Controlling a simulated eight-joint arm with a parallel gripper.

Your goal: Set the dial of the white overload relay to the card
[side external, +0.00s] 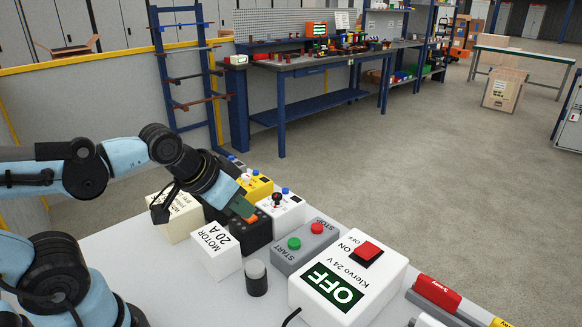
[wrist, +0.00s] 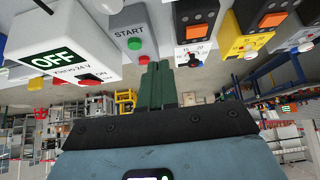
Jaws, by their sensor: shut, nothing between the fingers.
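The white overload relay (side external: 290,212) stands in the row of devices, with a dark dial (side external: 277,200) and a blue button on it. In the wrist view the relay (wrist: 204,48) shows scale figures that look like 15 and 20; the dial's exact setting is too small to read. The card (side external: 217,246) is a white block reading "MOTOR 20 A", in front of the row. My gripper (side external: 247,210) has its green fingers together and empty, left of the relay's dial. In the wrist view the gripper (wrist: 158,64) is beside the relay; contact cannot be told.
A black device with an orange button (wrist: 196,32) and a yellow relay (side external: 256,186) stand close by. A grey START/STOP box (side external: 305,246) and a white 24 V supply reading OFF (side external: 350,275) stand to the right. A dark cylinder (side external: 256,280) stands in front.

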